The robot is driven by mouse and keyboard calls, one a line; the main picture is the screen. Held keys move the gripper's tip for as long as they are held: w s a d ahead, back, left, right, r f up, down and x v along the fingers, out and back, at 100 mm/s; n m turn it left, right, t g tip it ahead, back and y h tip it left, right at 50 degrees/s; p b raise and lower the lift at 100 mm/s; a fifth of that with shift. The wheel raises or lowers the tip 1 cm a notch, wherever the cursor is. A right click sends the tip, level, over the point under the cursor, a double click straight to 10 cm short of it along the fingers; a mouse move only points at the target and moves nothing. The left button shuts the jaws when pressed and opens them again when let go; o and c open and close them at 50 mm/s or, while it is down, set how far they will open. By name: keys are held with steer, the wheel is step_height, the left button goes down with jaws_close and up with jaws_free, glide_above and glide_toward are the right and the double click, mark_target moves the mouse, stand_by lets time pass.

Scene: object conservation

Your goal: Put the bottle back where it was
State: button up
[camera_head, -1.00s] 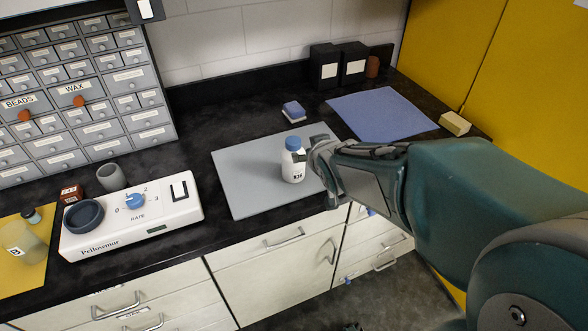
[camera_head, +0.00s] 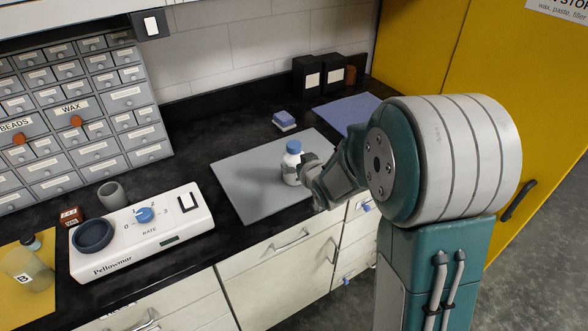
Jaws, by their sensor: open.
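A small white bottle with a blue cap (camera_head: 291,172) stands upright on the grey mat (camera_head: 240,178), near its right part. My gripper (camera_head: 303,168) is just to the right of this bottle and overlaps its right edge in the picture. The gripper is open; I cannot tell whether a finger touches the bottle. A second, see-through bottle marked B (camera_head: 22,268), with a dark cap, stands on the yellow mat (camera_head: 42,308) at the far left.
A white mixer device (camera_head: 178,232) with a dark ring cup (camera_head: 93,234) stands left of the grey mat. A grey cup (camera_head: 111,194) and brown box (camera_head: 70,216) are behind it. A blue sponge-like block (camera_head: 285,119), blue mat (camera_head: 340,112) and black boxes (camera_head: 322,74) lie farther back.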

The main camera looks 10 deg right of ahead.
mark_target(294, 159)
steer(key=shift+w+a+f, duration=0.25)
steer(key=shift+w, duration=0.05)
steer(key=w+f, duration=0.2)
steer(key=w, duration=0.1)
steer(key=shift+d, duration=0.15)
steer(key=shift+w+d+f, duration=0.1)
steer(key=shift+w+d, duration=0.1)
steer(key=shift+w, duration=0.25)
steer(key=shift+a, duration=0.35)
steer(key=c, duration=0.9)
steer(key=shift+c, duration=0.3)
steer(key=shift+d, duration=0.15)
